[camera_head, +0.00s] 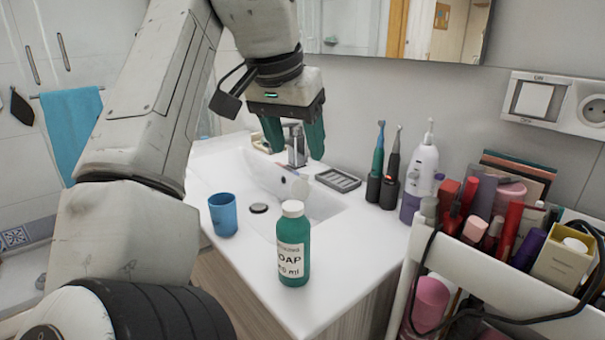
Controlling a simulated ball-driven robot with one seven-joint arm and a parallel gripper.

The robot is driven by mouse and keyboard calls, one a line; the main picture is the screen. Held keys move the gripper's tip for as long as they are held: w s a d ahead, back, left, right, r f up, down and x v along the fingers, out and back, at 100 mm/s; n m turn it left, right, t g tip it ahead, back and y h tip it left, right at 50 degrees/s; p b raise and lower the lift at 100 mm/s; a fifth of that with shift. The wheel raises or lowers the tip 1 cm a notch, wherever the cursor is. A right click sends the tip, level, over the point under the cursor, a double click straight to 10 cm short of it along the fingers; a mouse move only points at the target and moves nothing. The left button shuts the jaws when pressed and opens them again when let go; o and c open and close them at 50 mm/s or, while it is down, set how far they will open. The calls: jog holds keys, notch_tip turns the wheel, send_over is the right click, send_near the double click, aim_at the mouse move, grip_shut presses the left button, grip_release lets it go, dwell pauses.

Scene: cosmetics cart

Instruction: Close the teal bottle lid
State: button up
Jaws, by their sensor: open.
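The teal soap bottle (293,252) stands upright on the front of the white washbasin counter, its label facing me. Its white lid (293,208) sits on top of the neck; whether it is fully closed cannot be told from here. My gripper (294,140) is open and empty, with its two green fingers pointing down. In the picture it appears above and behind the bottle, near the tap, apart from the lid.
A blue cup (223,214) stands left of the bottle. Behind are the tap (297,146), a soap dish (338,180) and electric toothbrushes (391,170). A crowded cosmetics cart (455,252) stands at right. The counter right of the bottle is clear.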

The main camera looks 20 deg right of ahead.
aim_at(304, 175)
jog(key=x, duration=0.8)
jog(key=shift+b, duration=0.3)
jog(key=shift+r, duration=0.1)
jog(key=c, duration=1)
